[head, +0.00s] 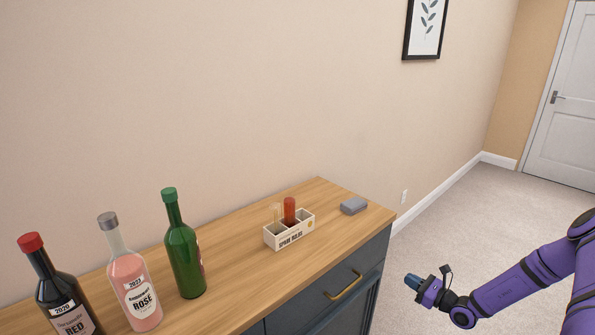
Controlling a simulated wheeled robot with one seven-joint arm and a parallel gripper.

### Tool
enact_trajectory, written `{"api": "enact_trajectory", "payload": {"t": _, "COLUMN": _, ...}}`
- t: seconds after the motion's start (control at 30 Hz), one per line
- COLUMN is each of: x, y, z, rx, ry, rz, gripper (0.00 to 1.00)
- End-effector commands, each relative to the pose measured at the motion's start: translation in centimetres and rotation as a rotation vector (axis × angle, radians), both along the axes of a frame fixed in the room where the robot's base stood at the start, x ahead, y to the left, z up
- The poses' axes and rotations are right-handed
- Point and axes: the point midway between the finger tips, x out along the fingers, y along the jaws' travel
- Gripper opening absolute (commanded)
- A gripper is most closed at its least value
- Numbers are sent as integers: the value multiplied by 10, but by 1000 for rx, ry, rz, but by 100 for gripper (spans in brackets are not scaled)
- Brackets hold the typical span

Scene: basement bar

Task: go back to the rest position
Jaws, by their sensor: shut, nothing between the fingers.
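My gripper (413,282) is at the lower right of the head view, at the end of my purple arm. It is out over the carpet, to the right of the cabinet (338,285) and apart from it. Its fingers are shut with nothing held between them. It touches nothing that I can see.
On the wooden top (240,262) stand a dark bottle (65,300), a rosé bottle (133,285) and a green bottle (183,255). A white divided box (290,236) holds a red item (289,210). A grey block (354,206) lies near the right edge. Carpet (450,220) is clear.

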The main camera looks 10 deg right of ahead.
Motion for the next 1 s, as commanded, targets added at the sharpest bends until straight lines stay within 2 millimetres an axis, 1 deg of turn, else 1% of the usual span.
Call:
{"api": "enact_trajectory", "payload": {"t": 0.07, "x": 3, "y": 3, "z": 13, "rx": -30, "ry": -12, "rz": 39, "gripper": 0}}
{"api": "enact_trajectory", "payload": {"t": 0.17, "x": 6, "y": 10, "z": 37, "rx": -91, "ry": -35, "rz": 118, "gripper": 0}}
{"api": "enact_trajectory", "payload": {"t": 0.33, "x": 7, "y": 28, "z": 87, "rx": -223, "ry": -80, "rz": 287, "gripper": 0}}
{"api": "enact_trajectory", "payload": {"t": 0.53, "x": 2, "y": 51, "z": 144, "rx": -377, "ry": -130, "rz": 478, "gripper": 0}}
{"api": "enact_trajectory", "payload": {"t": 0.77, "x": -11, "y": 78, "z": 205, "rx": -560, "ry": -186, "rz": 684, "gripper": 0}}
{"api": "enact_trajectory", "payload": {"t": 1.0, "x": -33, "y": 106, "z": 266, "rx": -757, "ry": -242, "rz": 879, "gripper": 0}}
